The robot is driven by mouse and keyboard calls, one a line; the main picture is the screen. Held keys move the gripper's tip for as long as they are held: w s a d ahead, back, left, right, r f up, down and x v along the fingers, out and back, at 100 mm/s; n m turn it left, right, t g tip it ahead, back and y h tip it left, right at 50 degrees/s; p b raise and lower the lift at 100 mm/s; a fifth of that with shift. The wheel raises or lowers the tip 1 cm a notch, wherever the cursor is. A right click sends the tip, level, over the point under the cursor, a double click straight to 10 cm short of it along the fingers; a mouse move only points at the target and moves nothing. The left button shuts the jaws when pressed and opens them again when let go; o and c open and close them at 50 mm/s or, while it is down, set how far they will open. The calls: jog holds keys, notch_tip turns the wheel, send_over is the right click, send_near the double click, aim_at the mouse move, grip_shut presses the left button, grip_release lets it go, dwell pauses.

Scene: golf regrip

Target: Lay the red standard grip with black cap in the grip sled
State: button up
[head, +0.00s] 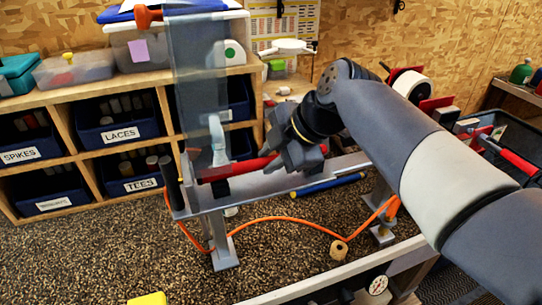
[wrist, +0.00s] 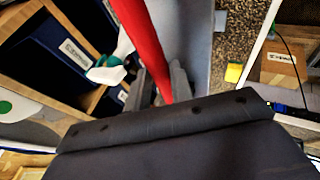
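In the wrist view the red grip (wrist: 143,40) runs from the top edge down between the two fingers (wrist: 160,88). I cannot make out its black cap. The long grey metal rail (head: 270,190) on legs, apparently the grip sled, is just below the rod. I cannot tell whether the rod touches it.
A translucent upright panel (head: 195,70) and a white spray bottle (head: 217,140) are near the rail's left end. A blue rod (head: 327,185) lies along the rail's front. An orange cord (head: 290,219) hangs below. Cubbies with blue bins (head: 118,133) stand behind left.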

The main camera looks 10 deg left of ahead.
jog(key=o, duration=0.5)
jog(key=b+v, duration=0.1)
jog(key=v, duration=0.9)
jog(key=shift+d+r, duration=0.2)
jog(key=shift+r, duration=0.15)
jog(key=p+x, duration=0.1)
jog(key=x, duration=0.9)
jog(key=shift+s+a+f, duration=0.1)
jog(key=shift+f, duration=0.15)
notch_tip(320, 180, up, 3)
jog(key=p, duration=0.3)
jog(key=shift+f, duration=0.2)
jog(key=shift+a+r+p, duration=0.1)
jog(key=shift+r+p, duration=0.9)
jog(key=shift+p, duration=0.1)
